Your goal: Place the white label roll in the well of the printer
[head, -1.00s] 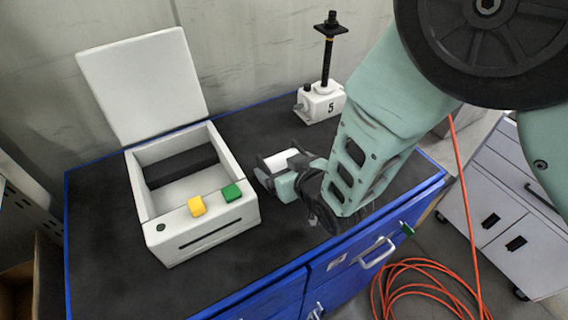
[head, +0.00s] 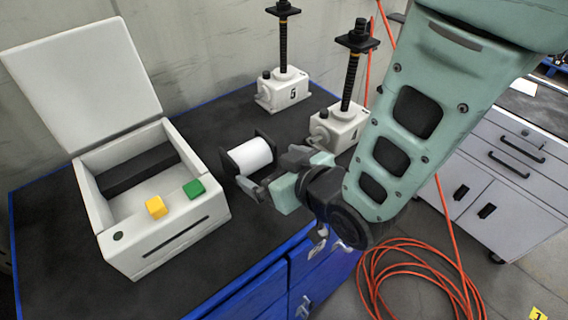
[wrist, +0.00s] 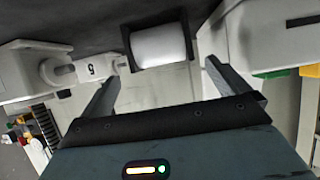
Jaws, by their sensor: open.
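The white label roll (head: 248,157) lies on its side between the dark end plates of a black holder (head: 229,168) on the dark bench top, right of the printer. It also shows in the wrist view (wrist: 160,47). The printer (head: 165,240) is a white box with its lid (head: 85,80) raised. Its open well (head: 145,185) has a dark bar at the back and no roll in it. My gripper (head: 270,173) is open at the right front of the roll. In the wrist view the fingers (wrist: 162,76) are spread, with the roll beyond them and nothing between them.
Two white screw jacks with black spindles stand behind and right of the roll: one at the back (head: 283,90), one (head: 338,128) close to my arm. The printer has a yellow button (head: 156,207) and a green button (head: 194,189). An orange hose (head: 420,280) lies on the floor.

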